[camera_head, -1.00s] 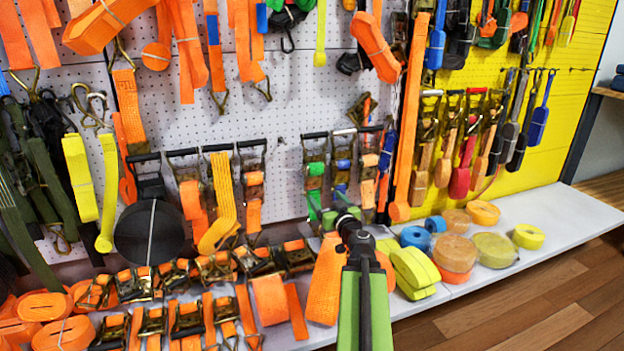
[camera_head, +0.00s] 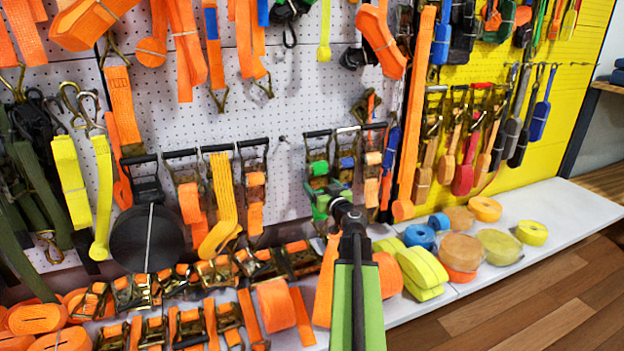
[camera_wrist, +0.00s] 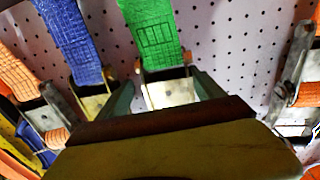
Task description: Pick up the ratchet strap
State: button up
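Several ratchet straps hang on the white pegboard. One has green webbing (camera_head: 319,169) and hangs at the centre, left of a strap with blue webbing (camera_head: 347,162). My gripper (camera_head: 341,208) is in front of the lower end of these straps and hides part of them. In the wrist view my gripper (camera_wrist: 165,92) is open, its two fingers on either side of the metal part below a green strap (camera_wrist: 154,35). I cannot tell whether the fingers touch it. The blue strap (camera_wrist: 70,40) lies just left of the left finger.
An orange strap (camera_wrist: 307,94) with its metal ratchet is right of my gripper in the wrist view. Rolled straps, including a yellow roll (camera_head: 422,268), lie on the white shelf (camera_head: 575,212) below. The shelf's right end is clear.

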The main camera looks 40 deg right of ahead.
jog(key=shift+w+a, duration=0.15)
jog(key=shift+a, duration=0.05)
jog(key=c, duration=0.5)
jog(key=shift+w+a, duration=0.1)
grip_shut()
jog(key=shift+r, duration=0.1)
